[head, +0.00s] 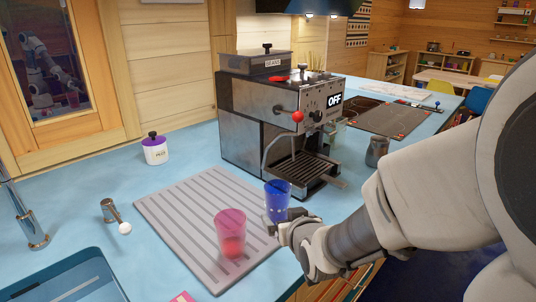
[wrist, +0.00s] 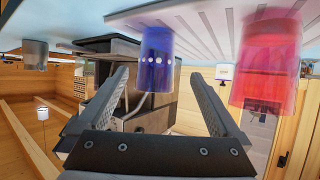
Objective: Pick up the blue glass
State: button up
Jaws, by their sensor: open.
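The blue glass (head: 278,201) stands upright at the right edge of the grey ribbed mat (head: 165,214), in front of the coffee machine. The wrist view is upside down and shows the blue glass (wrist: 157,55) ahead, lined up between the two fingers. My gripper (head: 283,222) is open and empty, close to the glass on its near side. In the wrist view my gripper's fingers (wrist: 158,76) are spread on either side of the glass's outline. Whether they touch it I cannot tell.
A pink-red glass (head: 230,235) stands on the mat just left of my gripper; it looms large in the wrist view (wrist: 266,58). The coffee machine (head: 250,125) is close behind. A metal cup (head: 376,152) stands to the right. The blue sink (head: 75,280) is at front left.

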aim_at(279, 211)
jog(key=p, duration=0.2)
jog(key=shift+w+p, duration=0.2)
jog(key=shift+p, duration=0.15)
jog(key=x, duration=0.2)
jog(key=b+x, duration=0.1)
jog(key=x, duration=0.1)
jog(key=shift+s+f, duration=0.1)
jog(key=shift+f, duration=0.15)
jog(key=shift+d+x, duration=0.1)
jog(key=shift+x, duration=1.5)
jog(key=shift+d+x, duration=0.15)
jog(key=shift+x, duration=1.4)
jog(key=shift+r, duration=0.2)
jog(key=c, duration=1.3)
jog(key=shift+c, duration=1.2)
jog(key=shift+r, duration=0.15)
